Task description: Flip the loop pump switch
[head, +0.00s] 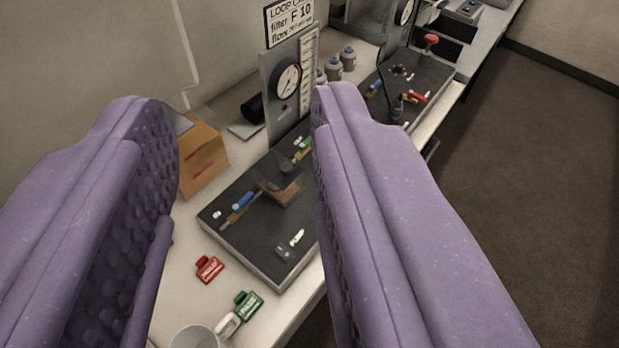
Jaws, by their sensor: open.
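My gripper (238,100) is open and empty, with one purple finger on each side of the view. Between and beyond the fingers, a dark panel (262,232) lies on the bench. On it are a small white fitting (297,237) near the front right and another white one (216,214) at the left. Either could be the loop pump switch; I cannot read a label to tell. A blue-handled part (242,201) and a brown block (283,191) also sit on the panel. The right finger hides the panel's right edge.
A gauge board (288,80) with a sign stands behind the panel. A cardboard box (203,150) is at left. A red tag (209,268), a green tag (249,304) and a cup (196,338) lie in front. A second panel (425,80) is farther right. The floor (540,180) is clear.

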